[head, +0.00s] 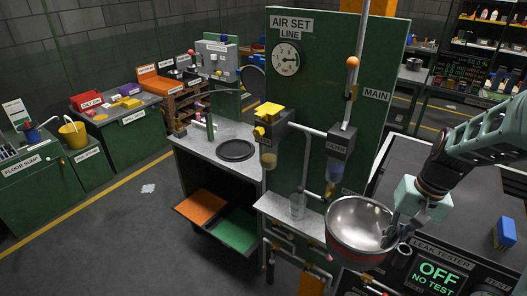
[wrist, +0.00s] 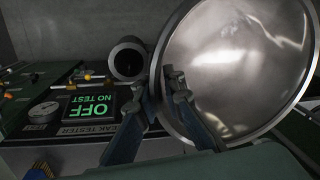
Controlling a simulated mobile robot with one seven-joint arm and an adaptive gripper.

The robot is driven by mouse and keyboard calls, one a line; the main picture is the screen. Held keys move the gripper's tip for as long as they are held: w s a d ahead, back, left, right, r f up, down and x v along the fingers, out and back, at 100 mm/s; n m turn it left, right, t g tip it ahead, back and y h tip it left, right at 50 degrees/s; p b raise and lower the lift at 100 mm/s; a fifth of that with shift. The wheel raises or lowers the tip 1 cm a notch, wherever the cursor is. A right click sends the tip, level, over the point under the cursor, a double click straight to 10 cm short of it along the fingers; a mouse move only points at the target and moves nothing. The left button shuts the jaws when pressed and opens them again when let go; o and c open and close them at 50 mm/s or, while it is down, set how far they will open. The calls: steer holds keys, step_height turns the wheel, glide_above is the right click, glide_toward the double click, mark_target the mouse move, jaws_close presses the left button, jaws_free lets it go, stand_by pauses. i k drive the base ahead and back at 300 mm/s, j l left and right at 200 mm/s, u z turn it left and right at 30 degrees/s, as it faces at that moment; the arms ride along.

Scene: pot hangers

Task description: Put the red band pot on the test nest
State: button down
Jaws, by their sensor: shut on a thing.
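The steel pot (head: 358,226) with a red band (head: 352,258) around its lower part is held at the front right in the head view, below the filter. Its open mouth faces up and towards the camera. My gripper (head: 398,226) is shut on the right side of its rim. In the wrist view, the fingertips (wrist: 174,80) pinch the rim of the pot (wrist: 235,60), whose shiny inside fills the right side. I cannot clearly make out the test nest. A dark round hollow piece (wrist: 128,60) shows just left of the pot; I cannot tell what it is.
The leak tester (head: 440,277), reading OFF NO TEST, is just right of and below the pot. The green air set board (head: 330,90), filter (head: 341,145) and pipes stand close behind. Open floor lies farther left.

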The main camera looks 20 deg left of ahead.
mark_target(234, 152)
steer(key=i+j+u, duration=0.1)
steer(key=j+u, duration=0.3)
steer(key=i+j+u, duration=0.2)
steer(key=u, duration=0.2)
steer(key=i+j+u, duration=0.2)
steer(key=u, duration=0.2)
steer(key=i+j+u, duration=0.2)
steer(key=u, duration=0.2)
steer(key=i+j+u, duration=0.15)
steer(key=u, duration=0.3)
steer(key=i+j+z, duration=0.1)
steer(key=i+z, duration=0.15)
steer(key=i, duration=0.15)
steer(key=i+j+z, duration=0.2)
steer(key=i, duration=0.25)
steer(key=i+j+z, duration=0.15)
steer(key=z, duration=0.35)
steer(key=i+j+z, duration=0.25)
steer(key=z, duration=0.2)
steer(key=i+j+z, duration=0.2)
steer(key=j+z, duration=0.15)
steer(key=z, duration=0.15)
steer(key=i+j+z, duration=0.15)
steer(key=i, duration=0.4)
